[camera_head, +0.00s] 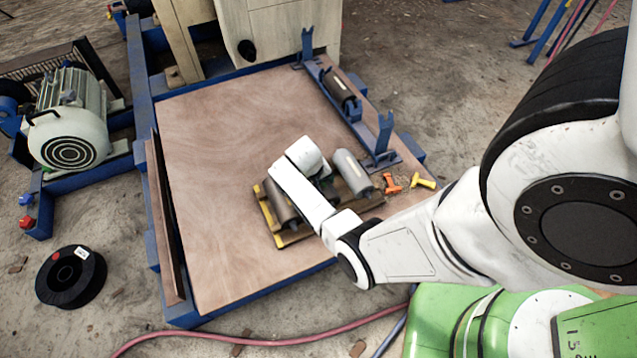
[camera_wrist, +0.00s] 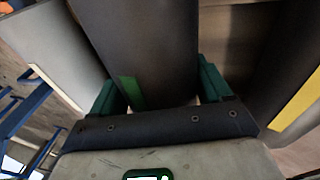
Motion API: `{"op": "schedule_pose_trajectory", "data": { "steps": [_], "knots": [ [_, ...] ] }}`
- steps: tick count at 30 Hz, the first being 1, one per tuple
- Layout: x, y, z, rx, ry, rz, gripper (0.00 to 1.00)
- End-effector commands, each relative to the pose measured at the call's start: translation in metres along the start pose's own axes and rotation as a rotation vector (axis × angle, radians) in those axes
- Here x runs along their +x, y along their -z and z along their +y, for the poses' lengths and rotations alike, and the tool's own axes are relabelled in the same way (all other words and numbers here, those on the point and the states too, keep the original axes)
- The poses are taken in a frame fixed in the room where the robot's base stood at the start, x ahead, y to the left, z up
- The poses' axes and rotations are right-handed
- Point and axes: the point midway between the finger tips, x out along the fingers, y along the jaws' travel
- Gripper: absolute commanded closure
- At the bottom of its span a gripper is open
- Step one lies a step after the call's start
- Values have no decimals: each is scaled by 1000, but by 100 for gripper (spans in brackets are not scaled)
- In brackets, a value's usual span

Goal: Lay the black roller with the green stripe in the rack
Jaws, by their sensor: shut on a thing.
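In the wrist view, the black roller with the green stripe (camera_wrist: 135,40) stands between the two green fingers of my gripper (camera_wrist: 160,90), which is shut on it. The green stripe shows beside the left finger. In the head view my wrist hides the fingers and most of this roller, above the low pallet (camera_head: 292,238) on the wooden board. I cannot tell whether the roller still touches the pallet. The blue rack (camera_head: 384,134) with upright posts runs along the board's right edge. A dark roller (camera_head: 338,88) lies in its far part.
A grey roller (camera_head: 352,172) lies right of my gripper and a brownish roller (camera_head: 280,203) left of it, both close. Orange (camera_head: 392,183) and yellow (camera_head: 423,181) small tools lie near the rack's near end. The board's left and far area (camera_head: 220,140) is clear.

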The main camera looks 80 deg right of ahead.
Motion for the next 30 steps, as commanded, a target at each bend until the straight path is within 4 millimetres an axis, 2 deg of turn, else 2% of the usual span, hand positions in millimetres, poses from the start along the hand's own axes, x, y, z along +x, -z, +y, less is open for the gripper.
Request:
{"op": "schedule_pose_trajectory", "data": {
  "steps": [24, 25, 30],
  "knots": [
    [15, 0, -4, 0, -1, 4, 92],
    [14, 0, -4, 1, -1, 5, 20],
    [14, 0, -4, 0, 0, 3, 4]
  ]
}}
